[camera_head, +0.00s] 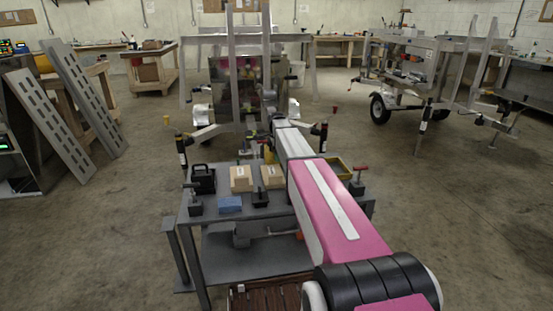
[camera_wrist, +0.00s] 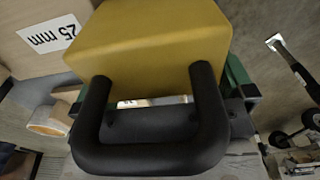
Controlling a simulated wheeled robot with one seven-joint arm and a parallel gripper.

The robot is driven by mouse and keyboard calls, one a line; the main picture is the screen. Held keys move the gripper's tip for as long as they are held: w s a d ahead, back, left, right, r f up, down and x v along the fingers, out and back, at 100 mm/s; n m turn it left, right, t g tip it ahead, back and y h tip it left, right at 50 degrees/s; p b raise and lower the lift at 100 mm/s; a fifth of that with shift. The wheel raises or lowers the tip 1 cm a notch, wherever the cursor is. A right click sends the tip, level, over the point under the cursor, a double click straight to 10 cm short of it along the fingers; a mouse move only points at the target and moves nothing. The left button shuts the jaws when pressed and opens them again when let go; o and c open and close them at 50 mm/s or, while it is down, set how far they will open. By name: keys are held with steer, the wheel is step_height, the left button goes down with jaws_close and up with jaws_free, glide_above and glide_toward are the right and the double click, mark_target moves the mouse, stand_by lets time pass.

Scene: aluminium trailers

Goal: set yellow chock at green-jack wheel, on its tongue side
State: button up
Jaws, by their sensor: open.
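The yellow chock (camera_wrist: 150,45) fills the upper middle of the wrist view, very close. Its black U-shaped handle (camera_wrist: 150,158) points toward the camera. A yellow piece (camera_head: 268,153), probably this chock, shows beside my arm at the table's far edge. My gripper (camera_wrist: 162,101) shows only as small dark ends on either side of the handle; it looks open. My arm hides much of this area in the head view. A trailer wheel (camera_head: 379,109) shows at the right trailer. I cannot make out a green jack on either trailer.
A grey work table (camera_head: 265,205) bears wooden blocks (camera_head: 241,179), a blue block (camera_head: 230,204) and a black handled item (camera_head: 203,179). A trailer (camera_head: 238,75) stands behind it, another (camera_head: 420,65) at right. Ramps (camera_head: 50,120) lean at left.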

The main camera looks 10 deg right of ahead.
steer(key=c, duration=1.1)
